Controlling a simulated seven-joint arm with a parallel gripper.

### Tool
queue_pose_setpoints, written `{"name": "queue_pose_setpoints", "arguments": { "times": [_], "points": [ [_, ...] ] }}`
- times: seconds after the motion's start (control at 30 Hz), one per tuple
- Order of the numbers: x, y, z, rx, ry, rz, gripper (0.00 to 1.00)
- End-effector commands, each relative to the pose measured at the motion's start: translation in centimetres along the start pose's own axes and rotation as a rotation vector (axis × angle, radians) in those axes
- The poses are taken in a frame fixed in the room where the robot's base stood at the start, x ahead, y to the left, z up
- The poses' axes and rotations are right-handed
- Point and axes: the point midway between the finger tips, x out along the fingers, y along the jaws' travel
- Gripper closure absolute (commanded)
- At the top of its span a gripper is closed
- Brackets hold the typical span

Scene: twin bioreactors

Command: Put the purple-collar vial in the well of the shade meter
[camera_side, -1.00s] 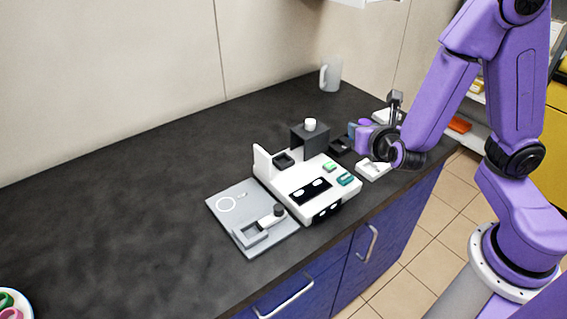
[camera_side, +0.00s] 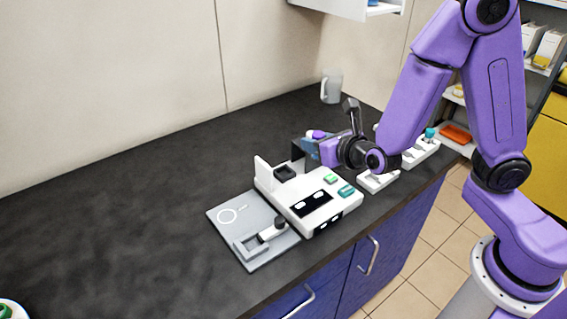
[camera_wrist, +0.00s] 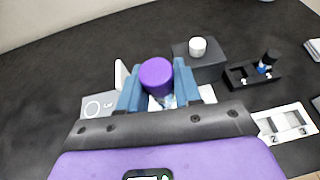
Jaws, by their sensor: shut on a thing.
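My gripper (camera_wrist: 158,92) is shut on the purple-collar vial (camera_wrist: 156,76), with a blue finger on each side of its purple cap. The vial's lower body is mostly hidden by the cap and fingers. In the side view my gripper (camera_side: 317,148) holds the vial above and behind the white instrument, and the purple cap (camera_side: 316,134) shows on top. The white instrument (camera_side: 325,196), which looks like the shade meter, has a dark square well (camera_side: 285,172), a white upright panel, a dark display and green buttons. The vial is apart from this well, to its right.
A dark block (camera_wrist: 205,68) with a white knob (camera_wrist: 198,46) stands close to my gripper. Beside it is a black rack (camera_wrist: 248,75) with a dark-capped vial (camera_wrist: 268,60). White numbered trays (camera_side: 378,181) lie right of the instrument; a grey plate (camera_side: 228,215) lies left.

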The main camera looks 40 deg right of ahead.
Motion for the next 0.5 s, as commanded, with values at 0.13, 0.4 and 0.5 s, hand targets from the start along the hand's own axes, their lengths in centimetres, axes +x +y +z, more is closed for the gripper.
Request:
{"name": "queue_pose_setpoints", "arguments": {
  "times": [0.13,0.4,0.5],
  "points": [
    [2.1,0.5,-0.2,0.002,0.002,-0.004,0.95],
    [7.1,1.8,-1.3,-0.001,0.003,-0.003,0.96],
    [8.6,2.1,-2.1,-0.001,0.003,-0.003,0.96]
  ]
}}
